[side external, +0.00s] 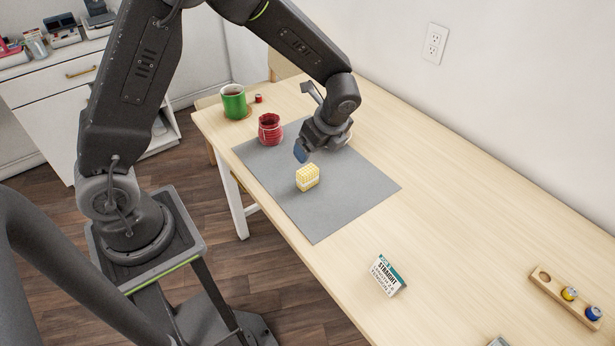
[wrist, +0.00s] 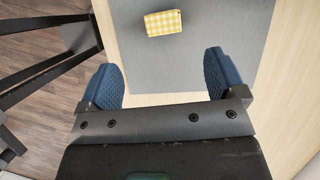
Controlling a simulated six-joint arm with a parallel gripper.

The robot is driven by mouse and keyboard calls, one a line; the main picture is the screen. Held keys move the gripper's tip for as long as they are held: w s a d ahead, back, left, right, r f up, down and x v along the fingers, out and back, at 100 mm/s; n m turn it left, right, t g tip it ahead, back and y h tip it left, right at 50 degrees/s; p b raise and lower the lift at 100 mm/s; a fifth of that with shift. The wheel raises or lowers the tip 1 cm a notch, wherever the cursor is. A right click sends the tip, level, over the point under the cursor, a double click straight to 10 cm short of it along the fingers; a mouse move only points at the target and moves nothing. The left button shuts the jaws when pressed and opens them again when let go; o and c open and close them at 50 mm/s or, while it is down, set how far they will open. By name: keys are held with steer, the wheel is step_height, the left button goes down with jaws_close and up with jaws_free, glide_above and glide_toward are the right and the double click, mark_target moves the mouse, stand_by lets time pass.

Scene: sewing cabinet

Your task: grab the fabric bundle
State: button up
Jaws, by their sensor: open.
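The fabric bundle (side external: 307,178) is a small yellow-and-white checked block on the grey mat (side external: 350,205). In the wrist view the bundle (wrist: 163,23) lies near the top edge, ahead of my fingertips and between their lines, a little left of centre. My gripper (side external: 301,152) is above the mat, behind the bundle in the side view and apart from it. In the wrist view my gripper (wrist: 165,75) has its two blue fingers spread wide with nothing between them. The far finger is hidden in the side view.
A red jar (side external: 270,130) stands on the mat's back left, near my gripper. A green mug (side external: 234,102) and a small red spool (side external: 258,98) are behind it. A labelled box (side external: 387,275) and a wooden spool holder (side external: 565,298) are at the right. The table (side external: 450,230) between is clear.

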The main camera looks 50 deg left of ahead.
mark_target(308, 169)
steer(key=x, duration=0.8)
steer(key=shift+w+d+x, duration=0.15)
steer(key=shift+d+x, duration=0.05)
steer(key=shift+x, duration=1.2)
steer(key=shift+w+d+x, duration=0.15)
steer(key=shift+x, duration=1.25)
steer(key=shift+f, duration=0.15)
steer(key=c, duration=1)
